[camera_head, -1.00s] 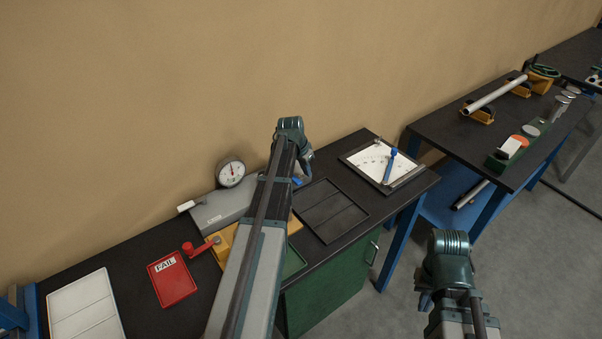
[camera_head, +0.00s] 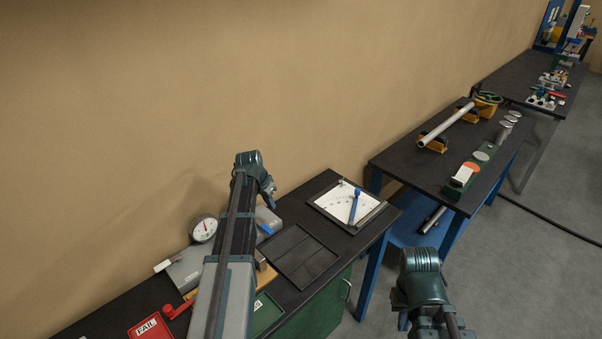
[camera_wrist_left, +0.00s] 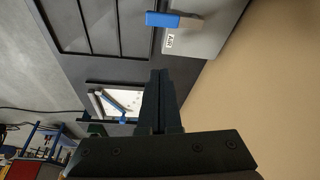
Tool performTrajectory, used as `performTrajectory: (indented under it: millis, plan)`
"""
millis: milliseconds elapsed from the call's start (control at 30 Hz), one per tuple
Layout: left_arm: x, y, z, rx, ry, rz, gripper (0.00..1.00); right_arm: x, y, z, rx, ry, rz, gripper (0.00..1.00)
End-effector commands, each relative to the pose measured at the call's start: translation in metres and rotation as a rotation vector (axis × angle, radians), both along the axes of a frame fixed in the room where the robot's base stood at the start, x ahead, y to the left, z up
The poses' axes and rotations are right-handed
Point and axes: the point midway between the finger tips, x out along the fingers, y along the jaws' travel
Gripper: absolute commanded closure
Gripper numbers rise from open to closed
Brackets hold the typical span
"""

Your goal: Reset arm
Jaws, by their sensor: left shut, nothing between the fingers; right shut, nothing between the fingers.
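My left arm reaches in from the bottom over the workbench in the head view, and its gripper (camera_head: 268,200) hangs at the arm's end above the bench. The left wrist view shows its two dark fingers (camera_wrist_left: 160,100) together with nothing between them. My right gripper (camera_head: 403,321) is at the lower right in the head view, over the floor beside the bench. Its fingers are small and partly hidden there, with no object seen in them.
Under the left arm, the black bench holds a dial gauge (camera_head: 203,228), a red FAIL tray (camera_head: 150,328), a black divided tray (camera_head: 300,257) and a white board with a blue pointer (camera_head: 350,205).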

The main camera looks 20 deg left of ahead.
Motion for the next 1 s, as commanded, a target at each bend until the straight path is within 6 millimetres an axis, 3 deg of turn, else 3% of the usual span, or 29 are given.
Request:
performTrajectory:
  millis: [133,233,367,467,600,700,833,1000]
  plan:
    - [0.000,-0.002,-0.001,0.000,0.001,-0.001,1.00,0.000,0.000,-0.001,0.000,0.000,0.000,1.00]
    - [-0.004,-0.024,-0.010,-0.002,0.017,-0.013,1.00,0.000,0.000,-0.008,0.000,0.000,0.001,1.00]
    - [-0.021,-0.092,-0.033,-0.006,0.072,-0.050,1.00,0.000,0.000,-0.029,-0.001,0.000,0.002,1.00]
    - [-0.046,-0.159,-0.056,0.001,0.133,-0.083,1.00,0.000,0.000,-0.048,-0.001,0.000,0.004,1.00]
    - [-0.093,-0.240,-0.085,0.031,0.217,-0.119,1.00,0.000,0.000,-0.074,-0.001,-0.001,0.006,1.00]
    - [-0.131,-0.285,-0.103,0.064,0.267,-0.139,1.00,0.000,0.000,-0.091,-0.001,-0.001,0.008,1.00]
    - [-0.176,-0.327,-0.121,0.113,0.316,-0.155,1.00,0.000,0.000,-0.108,-0.002,-0.001,0.011,1.00]
    - [-0.217,-0.354,-0.133,0.163,0.350,-0.163,1.00,0.000,0.000,-0.122,-0.002,0.000,0.013,1.00]
